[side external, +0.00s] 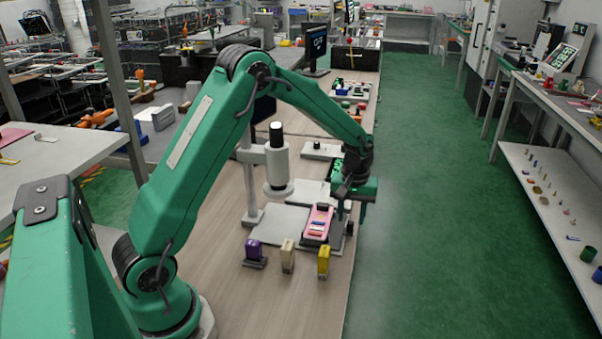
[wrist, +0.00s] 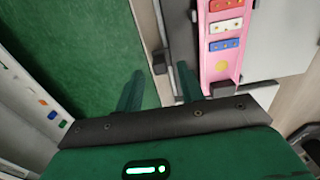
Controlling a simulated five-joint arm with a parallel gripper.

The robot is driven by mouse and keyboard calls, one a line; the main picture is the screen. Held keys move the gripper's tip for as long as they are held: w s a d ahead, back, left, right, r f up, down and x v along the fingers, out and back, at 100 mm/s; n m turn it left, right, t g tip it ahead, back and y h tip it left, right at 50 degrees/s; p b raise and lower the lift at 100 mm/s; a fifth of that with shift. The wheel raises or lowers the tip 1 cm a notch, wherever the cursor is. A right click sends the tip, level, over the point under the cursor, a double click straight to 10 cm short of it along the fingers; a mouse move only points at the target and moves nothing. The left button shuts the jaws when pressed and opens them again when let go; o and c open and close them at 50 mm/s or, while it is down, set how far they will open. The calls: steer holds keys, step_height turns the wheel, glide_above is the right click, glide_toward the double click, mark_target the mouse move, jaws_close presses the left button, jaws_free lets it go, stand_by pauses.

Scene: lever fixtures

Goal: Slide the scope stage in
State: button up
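The scope (side external: 277,165) is a pale upright instrument with a dark top, standing on the bench. The pink stage piece (side external: 318,222), with coloured bars on it, lies on grey plates to the right of the scope. It also shows in the wrist view (wrist: 222,45), right of my fingers. A small dark knob (wrist: 158,63) sticks out at the plate edge, beyond and between my fingertips. My gripper (side external: 350,205) hangs at the bench's right edge, beside the pink piece. In the wrist view its two green fingers (wrist: 159,88) are apart, with nothing visibly held.
Purple (side external: 254,252), beige (side external: 288,257) and yellow (side external: 323,261) blocks stand in a row in front of the plates. A monitor (side external: 316,48) and small trays are farther back on the bench. Green floor (side external: 440,220) is open to the right.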

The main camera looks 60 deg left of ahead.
steer(key=shift+f, duration=1.15)
jaws_close()
